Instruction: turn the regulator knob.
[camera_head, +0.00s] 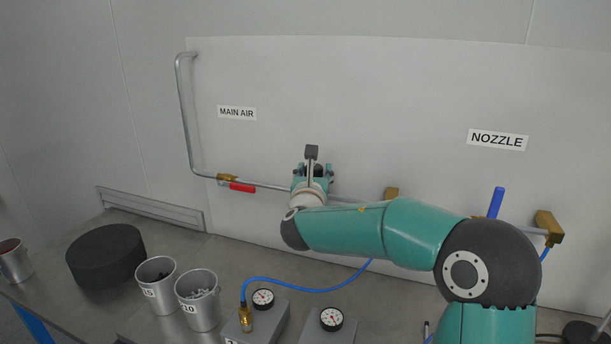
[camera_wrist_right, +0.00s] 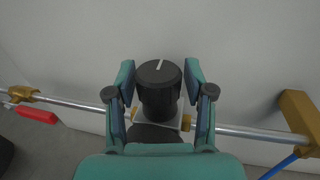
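The regulator knob (camera_wrist_right: 159,94) is black and round with a white line on its face, and it sits on the wall pipe in the right wrist view. The line leans slightly right of vertical. My right gripper (camera_wrist_right: 159,74) is open, with one finger on each side of the knob and a small gap visible on both sides. In the head view my right gripper (camera_head: 312,172) is at the pipe in front of the wall panel, and it hides the knob there. My left gripper is not in view.
A red-handled valve (camera_head: 241,187) is on the pipe to the left, under the MAIN AIR label. A blue-handled valve (camera_head: 496,203) is at the right. Metal cups (camera_head: 199,308), gauge boxes (camera_head: 330,333) and a black round block (camera_head: 106,258) stand on the bench below.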

